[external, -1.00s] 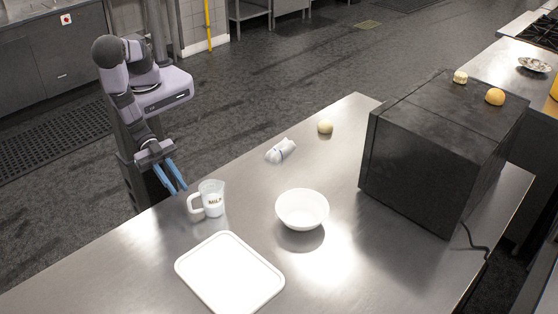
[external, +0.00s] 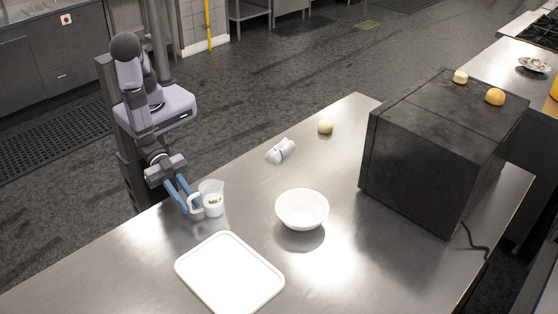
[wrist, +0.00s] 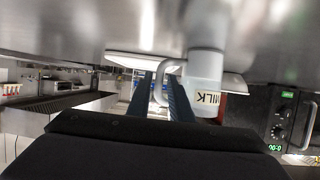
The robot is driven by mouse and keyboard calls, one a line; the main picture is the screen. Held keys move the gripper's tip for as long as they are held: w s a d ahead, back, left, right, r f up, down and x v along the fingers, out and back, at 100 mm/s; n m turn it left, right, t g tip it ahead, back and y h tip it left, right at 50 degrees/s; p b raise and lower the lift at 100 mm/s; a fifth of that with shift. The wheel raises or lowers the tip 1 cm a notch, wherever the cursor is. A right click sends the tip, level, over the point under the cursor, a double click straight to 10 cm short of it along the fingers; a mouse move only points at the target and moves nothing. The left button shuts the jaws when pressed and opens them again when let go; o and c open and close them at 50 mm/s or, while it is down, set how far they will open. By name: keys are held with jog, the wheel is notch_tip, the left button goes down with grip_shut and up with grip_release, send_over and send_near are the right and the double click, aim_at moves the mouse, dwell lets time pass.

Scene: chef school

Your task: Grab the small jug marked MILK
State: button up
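The small jug marked MILK (external: 213,200) stands upright on the steel table near its left edge, with its white handle toward my gripper. My gripper (external: 192,208) has its blue fingers apart, pointing down at the handle side of the jug. In the wrist view, the jug (wrist: 205,68) appears upside down, with its label below. Its handle shows at the gap between the fingertips (wrist: 158,88). I cannot tell whether either finger touches the handle.
A white tray (external: 212,246) lies in front of the jug, and a white bowl (external: 302,212) stands to its right. A crumpled white cloth-like item (external: 281,151) and a pale round item (external: 325,127) lie farther back. A large black oven-like box (external: 425,160) stands at right.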

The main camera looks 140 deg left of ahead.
jog(key=shift+w, duration=0.2)
jog(key=shift+w, duration=0.1)
jog(key=shift+w+f, duration=0.1)
jog(key=shift+w, duration=0.1)
jog(key=shift+p+x, duration=1.2)
jog(key=shift+x, duration=1.1)
jog(key=shift+d+f, duration=0.1)
jog(key=shift+f, duration=0.05)
grip_shut()
